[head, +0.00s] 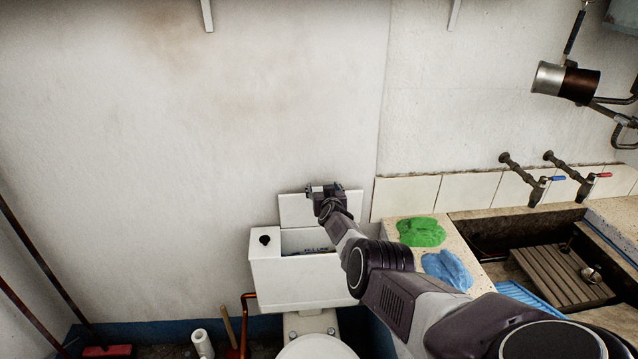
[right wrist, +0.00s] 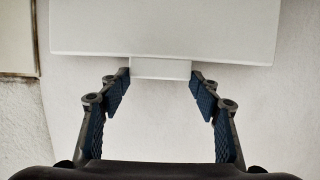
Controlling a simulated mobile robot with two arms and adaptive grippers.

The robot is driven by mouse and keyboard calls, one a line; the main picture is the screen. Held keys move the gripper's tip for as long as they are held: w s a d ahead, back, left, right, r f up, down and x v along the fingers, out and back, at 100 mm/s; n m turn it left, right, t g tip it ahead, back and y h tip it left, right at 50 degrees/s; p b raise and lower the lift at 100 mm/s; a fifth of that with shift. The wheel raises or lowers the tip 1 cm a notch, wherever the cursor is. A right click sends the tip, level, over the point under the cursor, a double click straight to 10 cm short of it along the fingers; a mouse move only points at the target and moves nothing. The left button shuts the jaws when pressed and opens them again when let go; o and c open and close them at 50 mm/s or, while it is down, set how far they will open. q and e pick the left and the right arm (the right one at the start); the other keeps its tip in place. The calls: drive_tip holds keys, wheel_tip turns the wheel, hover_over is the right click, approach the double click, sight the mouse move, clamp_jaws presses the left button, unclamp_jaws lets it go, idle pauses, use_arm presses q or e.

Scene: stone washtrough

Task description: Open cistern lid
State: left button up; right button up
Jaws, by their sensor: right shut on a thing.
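The white cistern (head: 281,286) stands against the wall with its top open and a dark knob at its left front. Its white lid (head: 294,212) is tilted up, about upright, behind the opening near the wall. My right gripper (head: 325,188) is at the lid's top edge. In the right wrist view the gripper (right wrist: 160,78) is shut on the small white tab (right wrist: 160,68) that sticks out of the lid (right wrist: 165,30), one finger on each side. A dark item with lettering partly shows inside the cistern. My left gripper is not in view.
A toilet (head: 318,348) is below the cistern. To the right are a stone washtrough (head: 465,224) with a green cloth (head: 421,232), a blue cloth (head: 447,269) and two taps. A toilet roll (head: 202,344) stands at lower left. The wall above the lid is bare.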

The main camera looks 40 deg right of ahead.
drive_tip(key=shift+w+d+r, duration=0.15)
drive_tip(key=shift+r, duration=0.25)
drive_tip(key=shift+w+d+r, duration=0.1)
drive_tip(key=shift+r, duration=0.3)
drive_tip(key=o, duration=1.4)
drive_tip(key=shift+a, duration=0.1)
drive_tip(key=shift+o, duration=1.3)
drive_tip(key=shift+s+a+r, duration=0.2)
drive_tip(key=shift+o, duration=0.2)
drive_tip(key=shift+s+a, duration=0.15)
drive_tip(key=shift+s, duration=0.1)
drive_tip(key=shift+w+f, duration=0.1)
drive_tip(key=shift+f, duration=0.3)
